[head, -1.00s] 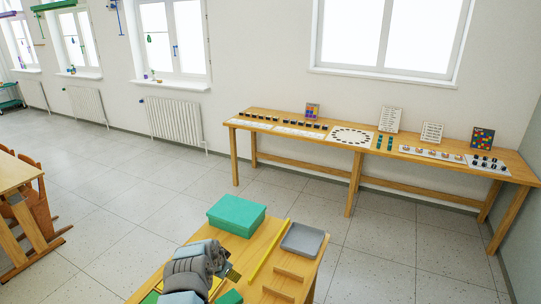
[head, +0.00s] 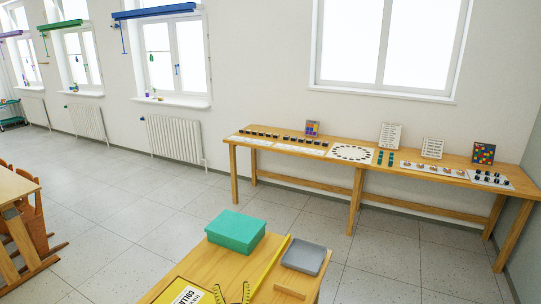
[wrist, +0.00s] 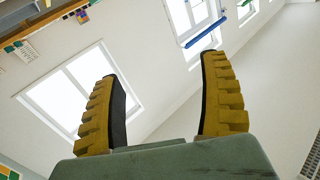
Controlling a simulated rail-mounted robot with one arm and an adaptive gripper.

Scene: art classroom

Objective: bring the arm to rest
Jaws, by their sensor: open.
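My gripper (wrist: 163,98) shows in the wrist view with its two yellow, black-lined fingers spread apart and nothing between them. In the head view the yellow fingertips of my gripper (head: 232,292) show at the bottom edge, over or in front of the near table (head: 208,262). The rest of my arm is out of the head view.
The near table carries a teal box (head: 236,232), a grey tray (head: 303,256), a yellow bar (head: 268,265) and a yellow sheet with lettering (head: 187,291). A long wooden table (head: 345,166) stands along the wall. A chair (head: 30,222) is at the left. Open floor lies between.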

